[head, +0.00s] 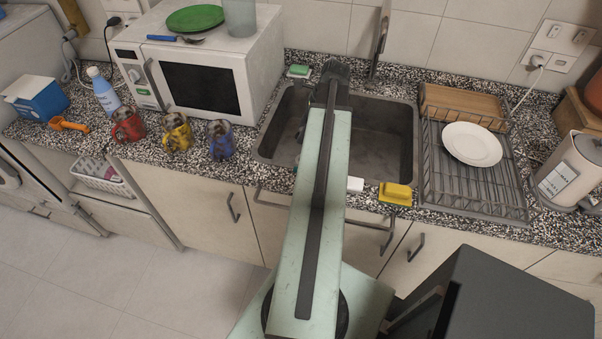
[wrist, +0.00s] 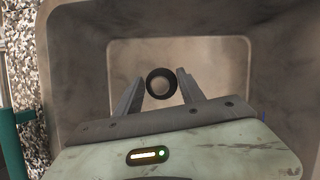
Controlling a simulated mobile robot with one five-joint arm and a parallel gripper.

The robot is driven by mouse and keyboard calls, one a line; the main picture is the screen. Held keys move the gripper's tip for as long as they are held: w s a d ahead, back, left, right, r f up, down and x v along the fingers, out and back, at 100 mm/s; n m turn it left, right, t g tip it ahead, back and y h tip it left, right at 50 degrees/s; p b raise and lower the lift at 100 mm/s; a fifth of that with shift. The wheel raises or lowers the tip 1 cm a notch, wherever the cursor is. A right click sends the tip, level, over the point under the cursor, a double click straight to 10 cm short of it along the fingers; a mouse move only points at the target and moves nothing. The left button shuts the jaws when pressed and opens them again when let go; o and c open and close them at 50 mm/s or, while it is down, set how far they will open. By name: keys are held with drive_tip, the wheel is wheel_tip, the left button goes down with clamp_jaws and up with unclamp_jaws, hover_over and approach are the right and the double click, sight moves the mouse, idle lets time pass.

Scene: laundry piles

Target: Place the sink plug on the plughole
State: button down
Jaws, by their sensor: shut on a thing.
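The sink plug (wrist: 161,83), a small round piece with a black rim and a paler centre, sits between my fingertips in the wrist view. My gripper (wrist: 160,86) is shut on it, over the inside of the sink. The grey sink (head: 383,143) is in the middle of the head view, and its walls and floor fill most of the wrist view (wrist: 75,65). In the head view my arm reaches over the sink and hides the plug and part of the basin. I cannot make out the plughole in either view.
A yellow sponge (head: 395,193) and a white block (head: 355,184) lie at the sink's front edge. A dish rack (head: 456,192) with a white plate (head: 472,144) stands to the right. The microwave (head: 200,75) and several mugs (head: 176,133) are to the left. The tap (head: 380,45) rises behind the sink.

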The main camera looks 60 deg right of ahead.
drive_tip(key=shift+s+f, duration=0.1)
drive_tip(key=shift+f, duration=0.7)
drive_tip(key=shift+s+n, duration=0.1)
drive_tip(key=shift+n, duration=0.3)
wheel_tip(320, 180, down, 10)
drive_tip(key=b, duration=1)
drive_tip(key=shift+r, duration=0.2)
drive_tip(key=shift+f, duration=0.25)
drive_tip(key=c, duration=0.7)
unclamp_jaws()
drive_tip(key=shift+r, duration=0.1)
